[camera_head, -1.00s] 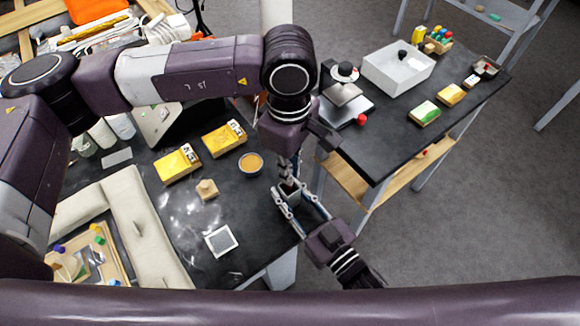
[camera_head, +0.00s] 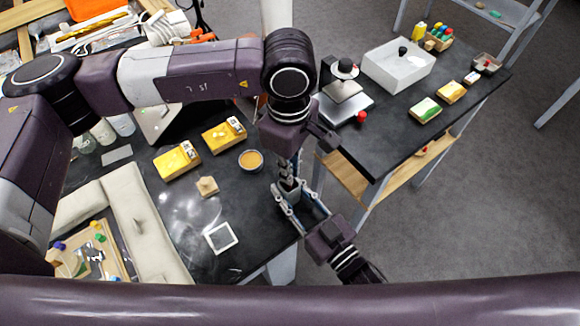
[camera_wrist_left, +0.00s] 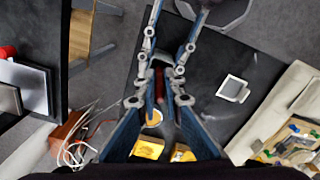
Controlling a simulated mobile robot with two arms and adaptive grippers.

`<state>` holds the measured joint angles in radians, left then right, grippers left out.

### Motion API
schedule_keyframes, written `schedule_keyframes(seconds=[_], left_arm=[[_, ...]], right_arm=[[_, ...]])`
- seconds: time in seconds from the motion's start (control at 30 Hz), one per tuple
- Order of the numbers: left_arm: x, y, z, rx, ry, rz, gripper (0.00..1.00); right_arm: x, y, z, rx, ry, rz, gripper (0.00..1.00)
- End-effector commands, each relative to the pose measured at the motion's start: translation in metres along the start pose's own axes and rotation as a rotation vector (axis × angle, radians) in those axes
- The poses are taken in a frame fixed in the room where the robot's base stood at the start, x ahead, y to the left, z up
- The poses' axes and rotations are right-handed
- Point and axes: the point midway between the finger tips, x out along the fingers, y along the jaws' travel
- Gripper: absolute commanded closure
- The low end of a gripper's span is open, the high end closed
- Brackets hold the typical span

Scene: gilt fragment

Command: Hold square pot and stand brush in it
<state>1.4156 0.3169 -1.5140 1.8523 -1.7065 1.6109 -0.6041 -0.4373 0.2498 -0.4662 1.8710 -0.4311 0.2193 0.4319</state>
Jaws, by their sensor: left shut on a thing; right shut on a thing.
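The small grey square pot (camera_head: 290,188) is at the near right edge of the dark table. My right gripper (camera_head: 291,197) is shut on it from the lower right. My left gripper (camera_head: 288,168) points down from above, just over the pot's opening, and is shut on a thin object, apparently the brush. The brush is mostly hidden by the fingers in the head view. In the left wrist view, a reddish-brown piece (camera_wrist_left: 158,84) shows between the left fingers, perhaps its handle. I cannot tell whether the brush's lower end is inside the pot.
A white square outline (camera_head: 221,237) lies on the dark table (camera_head: 180,215). A small wooden block (camera_head: 207,187), a round cup (camera_head: 251,161) and two yellow boxes (camera_head: 177,160) stand behind it. A second table (camera_head: 385,135) at the right holds a white bin (camera_head: 399,68).

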Motion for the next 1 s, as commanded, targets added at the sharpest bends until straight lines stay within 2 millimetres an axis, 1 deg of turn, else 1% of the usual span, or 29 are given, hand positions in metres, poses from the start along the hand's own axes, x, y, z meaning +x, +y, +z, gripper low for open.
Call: schedule_keyframes(seconds=[0.07, 0.1, 0.13, 0.43, 0.47, 0.63, 0.9, 1.0], left_arm=[[0.0000, 0.0000, -0.0001, 0.000, 0.000, 0.000, 1.00], [0.0000, 0.0000, -0.0001, 0.000, 0.000, 0.000, 0.88], [0.0000, 0.0000, -0.0001, 0.000, 0.000, 0.000, 0.86], [-0.0001, 0.0000, -0.0001, 0.000, 0.000, 0.000, 0.86], [-0.0001, 0.0000, -0.0001, 0.000, 0.000, 0.000, 0.84], [-0.0001, 0.0000, 0.0000, 0.000, 0.000, 0.000, 0.66], [-0.0006, 0.0001, 0.0000, 0.000, 0.000, 0.000, 0.66], [-0.0053, 0.0006, -0.0001, 0.000, 0.001, 0.002, 0.66]], right_arm=[[0.0000, 0.0000, 0.0000, 0.000, 0.000, 0.000, 0.96], [0.0000, 0.0000, 0.0000, 0.000, 0.000, 0.000, 0.96], [0.0000, 0.0000, 0.0000, 0.000, 0.000, 0.000, 0.96], [0.0000, 0.0000, -0.0001, 0.000, 0.000, 0.000, 0.96], [0.0000, 0.0000, -0.0001, 0.000, 0.000, 0.000, 0.96], [0.0000, 0.0000, -0.0001, 0.000, 0.000, 0.000, 0.96], [0.0000, 0.0000, -0.0001, 0.000, 0.000, 0.000, 0.96], [0.0000, 0.0000, -0.0001, 0.000, 0.000, 0.000, 0.96]])
